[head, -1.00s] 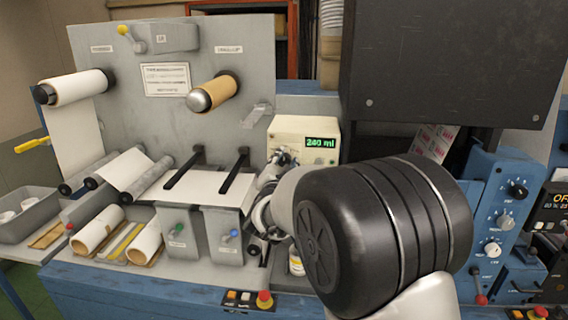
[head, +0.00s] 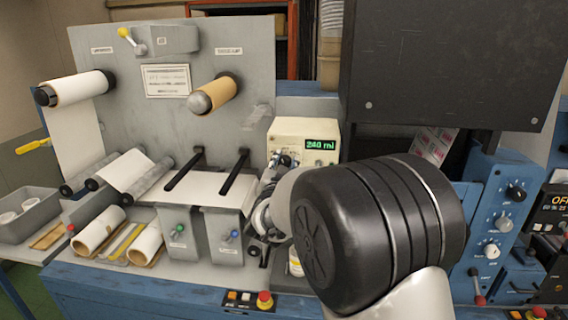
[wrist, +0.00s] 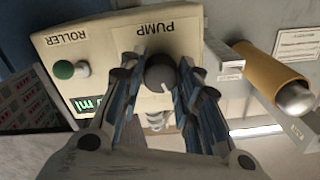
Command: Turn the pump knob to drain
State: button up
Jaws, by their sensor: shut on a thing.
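The cream pump box (head: 300,128) stands at the back middle in the head view, with a green display (head: 321,144) reading 240 ml. In the wrist view the box (wrist: 120,42) appears turned around, with the labels PUMP and ROLLER. The dark grey pump knob (wrist: 160,73) sits beside the PUMP label and has a pale pointer line. My gripper (wrist: 157,75) has its fingers on both sides of the knob and is shut on it. In the head view my arm hides most of the gripper and the knob.
A tan core roll (wrist: 265,72) sticks out of the panel nearby. Two grey tanks with a green valve (head: 179,229) and a blue valve (head: 234,234) stand in front. A large black panel (head: 450,60) overhangs at right.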

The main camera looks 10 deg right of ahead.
jog(key=n+p, duration=0.2)
jog(key=n, duration=0.3)
jog(key=shift+n, duration=0.3)
dwell(0.4)
jog(key=o, duration=1.1)
jog(key=shift+c, duration=0.2)
jog(key=v, duration=1.2)
